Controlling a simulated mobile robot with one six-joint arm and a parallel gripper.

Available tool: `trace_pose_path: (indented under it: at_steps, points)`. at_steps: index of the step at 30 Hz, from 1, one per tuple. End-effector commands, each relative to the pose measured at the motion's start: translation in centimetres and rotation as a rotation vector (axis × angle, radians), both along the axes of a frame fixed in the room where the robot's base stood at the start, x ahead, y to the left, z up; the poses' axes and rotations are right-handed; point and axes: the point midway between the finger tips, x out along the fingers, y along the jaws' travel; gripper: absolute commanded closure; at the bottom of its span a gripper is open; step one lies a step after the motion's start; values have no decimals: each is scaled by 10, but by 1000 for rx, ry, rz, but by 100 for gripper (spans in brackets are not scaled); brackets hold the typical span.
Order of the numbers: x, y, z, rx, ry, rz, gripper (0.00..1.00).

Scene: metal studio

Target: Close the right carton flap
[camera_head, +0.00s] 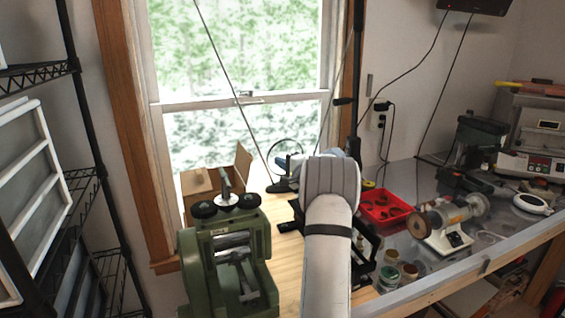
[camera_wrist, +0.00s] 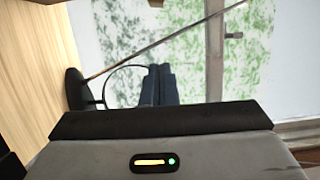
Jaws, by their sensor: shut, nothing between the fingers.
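An open brown cardboard carton (camera_head: 197,184) stands on the wooden table below the window, at the left in the head view. Its right flap (camera_head: 243,161) stands up. The green machine in front hides its lower part. My gripper shows in the wrist view (camera_wrist: 160,70), its two dark blue-grey fingers together and empty. In the head view my white arm hides most of the gripper, to the right of the carton. No contact with the carton is visible. A sliver of brown shows at the top edge of the wrist view, too little to identify surely.
A green rolling machine (camera_head: 228,262) stands in front of the carton. A thin slanted rod with a black base (camera_wrist: 75,90) is near my fingers. A red tray (camera_head: 384,206) and a grinder (camera_head: 447,220) are at right. Wire shelving (camera_head: 90,185) is at left.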

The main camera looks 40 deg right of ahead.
Motion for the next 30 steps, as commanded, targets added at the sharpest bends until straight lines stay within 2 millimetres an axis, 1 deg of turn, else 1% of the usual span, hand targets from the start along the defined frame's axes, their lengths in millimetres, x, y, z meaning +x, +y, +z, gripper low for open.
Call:
trace_pose_path:
  at_steps: [1,3,8,9,12,18,28,29,30]
  points:
    - [13,3,3,1,1,5,100]
    - [27,5,3,2,1,8,100]
    - [55,9,2,2,1,12,100]
    - [56,17,4,3,1,13,100]
    - [58,31,4,2,2,14,100]
    - [62,47,2,2,1,13,100]
    - [62,50,1,1,1,13,100]
    - [64,44,1,0,1,16,100]
    - [63,47,1,-1,1,17,100]
